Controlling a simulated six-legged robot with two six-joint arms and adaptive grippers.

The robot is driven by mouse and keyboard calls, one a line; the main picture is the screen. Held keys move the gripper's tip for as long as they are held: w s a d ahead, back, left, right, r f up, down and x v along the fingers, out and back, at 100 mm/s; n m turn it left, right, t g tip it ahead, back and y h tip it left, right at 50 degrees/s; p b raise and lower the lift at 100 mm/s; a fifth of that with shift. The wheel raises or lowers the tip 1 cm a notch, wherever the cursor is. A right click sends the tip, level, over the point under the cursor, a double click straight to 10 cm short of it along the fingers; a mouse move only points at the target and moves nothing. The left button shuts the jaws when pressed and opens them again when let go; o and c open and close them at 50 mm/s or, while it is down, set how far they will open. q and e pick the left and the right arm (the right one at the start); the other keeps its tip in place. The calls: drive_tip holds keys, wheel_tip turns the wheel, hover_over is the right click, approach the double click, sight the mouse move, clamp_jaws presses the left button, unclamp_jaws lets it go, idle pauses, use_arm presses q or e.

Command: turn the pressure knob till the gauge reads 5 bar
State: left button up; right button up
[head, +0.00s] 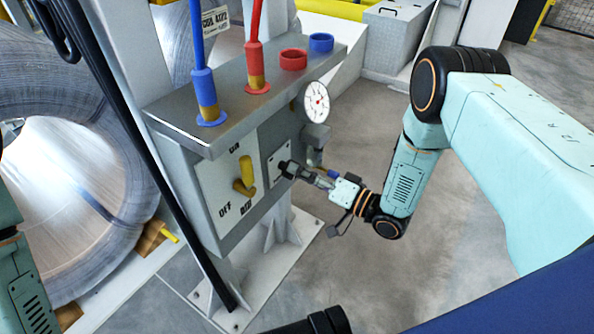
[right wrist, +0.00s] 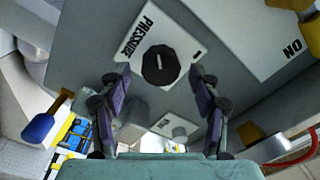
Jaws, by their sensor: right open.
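The pressure knob (right wrist: 161,65) is a dark, round, faceted knob with a white mark, on a white plate lettered PRESSURE (right wrist: 140,38) in the right wrist view. My right gripper (right wrist: 160,82) is open, with its two fingers apart on either side of the knob; I cannot tell whether they touch it. In the head view my right gripper (head: 288,168) is at the box front and hides the knob. The round white gauge (head: 316,101) with red marks sits at the box's upper right corner; its reading is too small to tell. My left gripper is out of view.
The grey control box (head: 230,105) carries a yellow ON/OFF lever (head: 245,175) left of the knob. Blue (head: 207,95) and red (head: 256,70) hose plugs stand on top beside empty red (head: 293,59) and blue (head: 321,42) sockets. A large wire coil (head: 75,150) is left.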

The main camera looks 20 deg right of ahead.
drive_tip(key=v, duration=1)
wheel_tip(320, 180, down, 7)
drive_tip(key=s+d+g+h, duration=0.1)
drive_tip(key=s+g+h, duration=0.1)
drive_tip(key=h, duration=0.2)
drive_tip(key=s+a+f+g+h+p, duration=0.1)
drive_tip(key=s+f+g+h+p, duration=0.3)
drive_tip(key=s, duration=0.5)
drive_tip(key=s+r+n+g+h+p, duration=0.1)
drive_tip(key=s+r+g, duration=0.3)
drive_tip(key=s, duration=0.4)
drive_tip(key=s+a+r+n+g+h+p, duration=0.1)
drive_tip(key=s+r+g+p, duration=0.3)
drive_tip(key=s, duration=0.5)
drive_tip(key=shift+s+a+n+h, duration=0.2)
drive_tip(key=shift+a+n+h, duration=0.15)
drive_tip(key=shift+h, duration=0.35)
